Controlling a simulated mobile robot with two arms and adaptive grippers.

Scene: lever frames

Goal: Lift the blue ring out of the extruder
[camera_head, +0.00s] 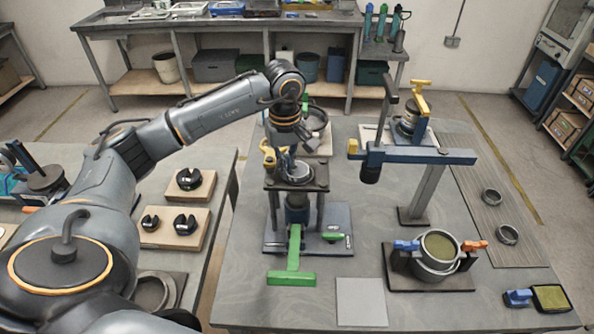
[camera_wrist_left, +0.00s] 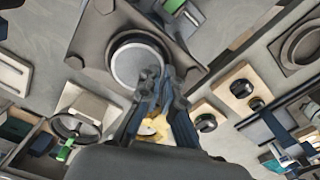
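The extruder (camera_head: 308,183) stands on the grey table, with a dark square top plate, two posts and a green T-shaped handle (camera_head: 292,262) below. Its plate also shows in the left wrist view (camera_wrist_left: 90,38). A round pale disc with a dark rim (camera_wrist_left: 138,66) sits in the plate; I cannot make out a clear blue ring. My left gripper (camera_wrist_left: 160,72) is over the extruder, fingers pointing down and fingertips close together at the disc's edge. I cannot tell whether they grip the rim. My right gripper is not in view.
A blue-armed lever frame (camera_head: 420,154) stands right of the extruder. A round pot with blue and orange clamps (camera_head: 437,250) sits front right. Two grey rings (camera_head: 491,197) lie at the right. A grey square plate (camera_head: 361,302) lies at the front. Wooden trays (camera_head: 190,184) are at the left.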

